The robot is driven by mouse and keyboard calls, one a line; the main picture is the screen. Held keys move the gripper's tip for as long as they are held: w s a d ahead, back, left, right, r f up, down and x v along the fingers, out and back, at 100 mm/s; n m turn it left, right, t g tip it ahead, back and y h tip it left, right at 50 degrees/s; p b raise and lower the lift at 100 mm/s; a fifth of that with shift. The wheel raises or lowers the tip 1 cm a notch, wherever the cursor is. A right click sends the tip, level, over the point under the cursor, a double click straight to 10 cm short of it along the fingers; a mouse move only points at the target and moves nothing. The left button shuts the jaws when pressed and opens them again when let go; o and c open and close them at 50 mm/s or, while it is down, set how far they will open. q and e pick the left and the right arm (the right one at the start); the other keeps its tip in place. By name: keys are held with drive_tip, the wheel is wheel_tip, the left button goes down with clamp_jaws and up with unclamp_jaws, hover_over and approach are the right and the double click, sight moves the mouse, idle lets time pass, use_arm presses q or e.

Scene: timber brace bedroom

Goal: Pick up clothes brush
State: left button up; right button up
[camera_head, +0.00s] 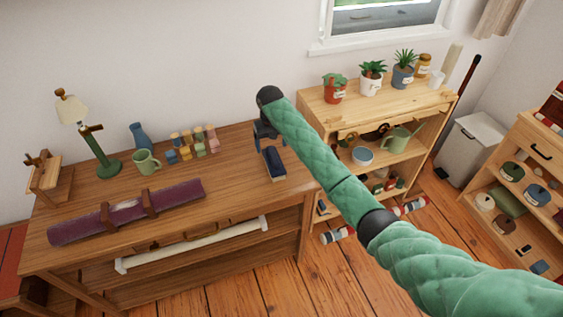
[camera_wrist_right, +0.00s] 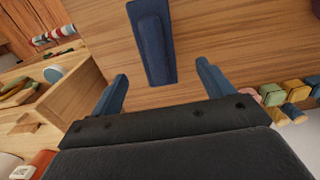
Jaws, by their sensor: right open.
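The clothes brush (camera_head: 274,164) lies near the right end of the wooden workbench top (camera_head: 225,175). It is long and narrow, with a dark blue top. In the right wrist view the brush (camera_wrist_right: 153,40) lies on the wood ahead of the fingers, its near end in line with the gap between them. My right gripper (camera_head: 265,138) is above the bench at the brush's far end in the head view. Its two blue fingers (camera_wrist_right: 162,73) are spread apart with nothing held between them. My left gripper does not show.
On the bench are small coloured blocks (camera_head: 192,143), a green mug (camera_head: 147,162), a blue vase (camera_head: 140,137), a green lamp (camera_head: 104,158) and a purple roll (camera_head: 125,213). A shelf with potted plants (camera_head: 372,77) stands right of the bench. Bench top around the brush is clear.

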sight(273, 154)
drive_tip(key=shift+s+a, duration=0.1)
drive_tip(key=shift+d+f+p, duration=0.25)
drive_tip(key=shift+f+p, duration=0.25)
drive_tip(key=shift+f, duration=0.65)
drive_tip(key=shift+a+f+p, duration=0.1)
drive_tip(key=shift+f+p, duration=0.2)
drive_tip(key=shift+f, duration=0.05)
drive_tip(key=f, duration=0.1)
drive_tip(key=f+p, duration=0.2)
drive_tip(key=f, duration=0.1)
drive_tip(key=shift+d+f, duration=0.1)
drive_tip(key=shift+d, duration=0.15)
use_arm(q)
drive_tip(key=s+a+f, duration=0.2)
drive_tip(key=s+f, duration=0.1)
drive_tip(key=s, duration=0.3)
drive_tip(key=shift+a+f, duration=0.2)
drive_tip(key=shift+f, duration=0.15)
use_arm(e)
drive_tip(key=shift+f, duration=0.3)
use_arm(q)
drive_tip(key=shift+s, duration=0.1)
use_arm(e)
drive_tip(key=c, duration=1.1)
drive_tip(key=shift+c, duration=0.2)
